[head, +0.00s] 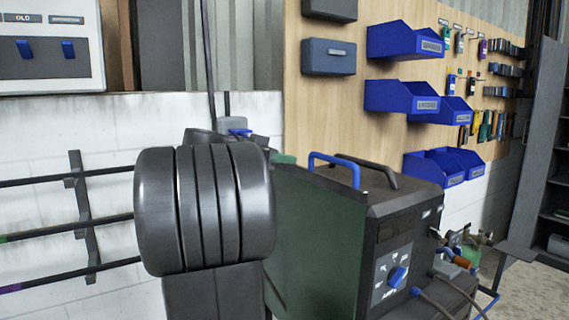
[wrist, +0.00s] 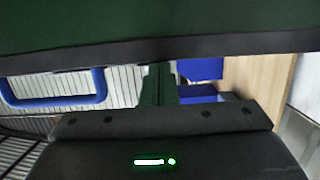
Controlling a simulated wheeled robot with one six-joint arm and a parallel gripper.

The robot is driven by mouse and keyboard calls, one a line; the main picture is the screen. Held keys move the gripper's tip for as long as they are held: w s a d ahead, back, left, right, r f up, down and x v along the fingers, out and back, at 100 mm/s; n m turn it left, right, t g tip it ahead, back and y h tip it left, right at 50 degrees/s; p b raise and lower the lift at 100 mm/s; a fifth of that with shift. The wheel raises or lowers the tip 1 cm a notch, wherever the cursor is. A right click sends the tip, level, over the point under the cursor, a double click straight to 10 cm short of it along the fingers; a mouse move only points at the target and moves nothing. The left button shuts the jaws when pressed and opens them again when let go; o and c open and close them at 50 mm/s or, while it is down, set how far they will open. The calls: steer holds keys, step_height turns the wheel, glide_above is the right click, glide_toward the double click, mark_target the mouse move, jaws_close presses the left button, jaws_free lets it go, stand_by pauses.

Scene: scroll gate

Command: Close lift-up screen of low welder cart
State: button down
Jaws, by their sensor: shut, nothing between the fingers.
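The welder cart (head: 405,235) is a dark box with a dial and a blue handle (head: 335,160) on top, right of centre in the head view. A dark green panel (head: 318,235), which looks like its screen, stands along its left side. In the wrist view a green panel with a dark lower edge (wrist: 160,48) spans the top, above my gripper (wrist: 160,125). The gripper is shut and empty. Its fingertips are not clear, and I cannot tell whether it touches the panel.
A wooden board with blue bins (head: 405,97) stands behind. A wall rack with bars (head: 80,210) is at the left. Grey shelving (head: 535,150) stands at the far right, with open floor before it.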

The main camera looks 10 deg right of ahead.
mark_target(291, 275)
step_height(291, 275, down, 33)
steer(key=b, duration=3.3)
steer(key=shift+r, duration=0.1)
steer(key=shift+a, duration=0.1)
steer(key=p+v, duration=0.3)
steer(key=v, duration=1)
steer(key=shift+s+a+r, duration=0.2)
steer(key=shift+a+r, duration=0.05)
steer(key=shift+a, duration=0.05)
steer(key=shift+d, duration=0.1)
steer(key=b+x, duration=0.2)
steer(key=x, duration=1.1)
steer(key=shift+w+b, duration=0.1)
steer(key=shift+b, duration=0.3)
